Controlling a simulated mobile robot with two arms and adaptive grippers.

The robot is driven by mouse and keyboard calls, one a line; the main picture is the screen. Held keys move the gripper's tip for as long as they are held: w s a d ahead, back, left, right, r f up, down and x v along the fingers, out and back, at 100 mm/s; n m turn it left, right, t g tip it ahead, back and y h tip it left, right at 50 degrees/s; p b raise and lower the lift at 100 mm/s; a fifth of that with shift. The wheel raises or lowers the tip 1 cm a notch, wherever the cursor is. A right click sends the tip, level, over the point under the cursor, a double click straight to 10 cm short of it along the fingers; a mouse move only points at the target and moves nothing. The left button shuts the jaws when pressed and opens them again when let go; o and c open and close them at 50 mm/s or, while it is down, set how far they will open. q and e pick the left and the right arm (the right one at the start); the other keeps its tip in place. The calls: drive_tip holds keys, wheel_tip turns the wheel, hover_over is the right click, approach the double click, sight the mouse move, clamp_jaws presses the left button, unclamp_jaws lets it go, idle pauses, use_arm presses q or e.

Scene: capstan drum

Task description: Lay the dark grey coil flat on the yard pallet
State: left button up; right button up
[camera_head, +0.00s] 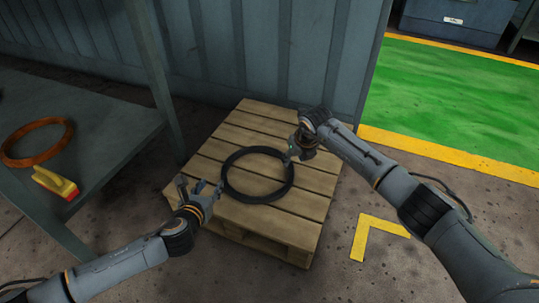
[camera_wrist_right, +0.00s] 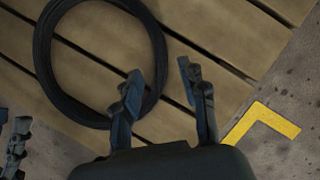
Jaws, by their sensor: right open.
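The dark grey coil (camera_head: 257,199) lies flat on the slats of the wooden yard pallet (camera_head: 310,205). The coil (camera_wrist_right: 43,55) and bare pallet slats (camera_wrist_right: 235,30) also show in the right wrist view. My right gripper (camera_head: 293,152) is over the coil's right rim; in the right wrist view its fingers (camera_wrist_right: 160,82) are spread and hold nothing, one finger overlapping the coil's edge in the picture. My left gripper (camera_head: 200,187) is beside the coil's left rim at the pallet's left edge, its fingers apart and empty. Whether either gripper touches the coil is unclear.
A grey table (camera_head: 100,120) at left carries an orange-brown ring (camera_head: 38,142) and a yellow-and-red object (camera_head: 56,183). A blue-grey corrugated wall (camera_head: 270,60) stands behind the pallet. A yellow corner mark (camera_head: 375,232) is on the floor at right, with a green floor area (camera_head: 460,105) beyond.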

drive_tip(key=a+v, duration=0.1)
drive_tip(key=v, duration=0.6)
drive_tip(key=shift+d+r, duration=0.2)
drive_tip(key=shift+d, duration=0.3)
drive_tip(key=shift+s, duration=0.1)
